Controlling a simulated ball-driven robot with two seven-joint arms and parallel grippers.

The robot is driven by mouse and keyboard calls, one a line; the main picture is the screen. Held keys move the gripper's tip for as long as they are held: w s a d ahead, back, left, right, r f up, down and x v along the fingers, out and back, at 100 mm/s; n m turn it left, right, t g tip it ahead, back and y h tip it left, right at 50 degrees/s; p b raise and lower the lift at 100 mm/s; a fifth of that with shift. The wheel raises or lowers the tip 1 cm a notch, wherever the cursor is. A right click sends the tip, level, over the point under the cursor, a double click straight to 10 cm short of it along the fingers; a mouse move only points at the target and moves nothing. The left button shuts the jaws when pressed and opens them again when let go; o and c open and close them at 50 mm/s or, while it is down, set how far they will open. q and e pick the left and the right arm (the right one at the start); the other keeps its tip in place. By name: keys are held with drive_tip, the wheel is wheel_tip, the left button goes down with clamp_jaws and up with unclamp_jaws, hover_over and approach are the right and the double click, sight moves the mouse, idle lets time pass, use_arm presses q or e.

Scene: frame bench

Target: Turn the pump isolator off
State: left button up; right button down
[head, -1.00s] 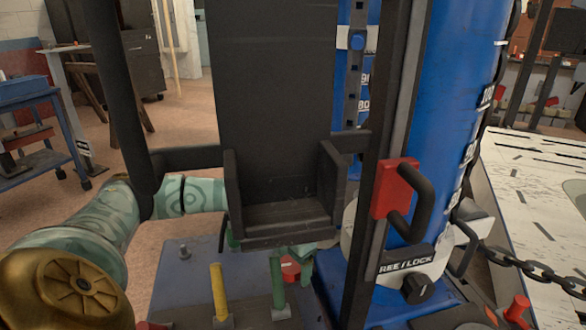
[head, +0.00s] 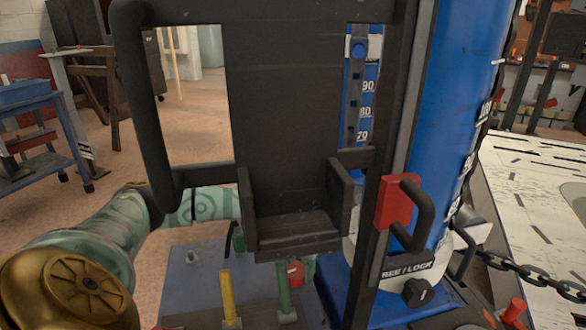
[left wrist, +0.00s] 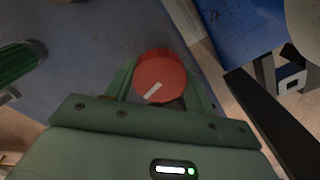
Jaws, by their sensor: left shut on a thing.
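The pump isolator appears to be the round red knob (left wrist: 160,75) with a white pointer mark slanting from lower left to upper right in the left wrist view. In the head view it is a small red shape (head: 295,273) behind the upright levers, low under the black carriage. My left gripper (left wrist: 161,88) has its green fingers on both sides of the knob and is shut on it. In the head view most of this gripper is hidden behind the black carriage. Any label at the knob cannot be read. My right gripper is not in view.
The black carriage frame (head: 290,125) stands between the head camera and the knob. A yellow lever (head: 228,296) and a green lever (head: 284,290) rise from the grey-blue plate (head: 190,278). A blue column (head: 465,110) and a red-based handle (head: 396,203) stand right.

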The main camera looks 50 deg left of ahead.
use_arm(q)
drive_tip(key=shift+r+n+p, duration=0.4)
drive_tip(key=shift+n, duration=0.1)
drive_tip(key=n+p, duration=0.6)
drive_tip(key=shift+n+p, duration=0.75)
drive_tip(key=shift+n, duration=0.35)
drive_tip(key=n+p, duration=0.2)
drive_tip(key=shift+a+f+n, duration=0.1)
drive_tip(key=shift+f+n, duration=0.05)
drive_tip(key=shift+n, duration=0.25)
drive_tip(key=shift+f+n+p, duration=0.15)
drive_tip(key=shift+n+p, duration=0.55)
drive_tip(key=shift+n, duration=0.1)
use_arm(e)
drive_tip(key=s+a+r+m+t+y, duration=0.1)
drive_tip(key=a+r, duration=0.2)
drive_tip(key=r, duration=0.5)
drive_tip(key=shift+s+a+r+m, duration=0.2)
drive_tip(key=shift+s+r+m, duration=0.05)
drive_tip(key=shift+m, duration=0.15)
use_arm(q)
drive_tip(key=o, duration=1)
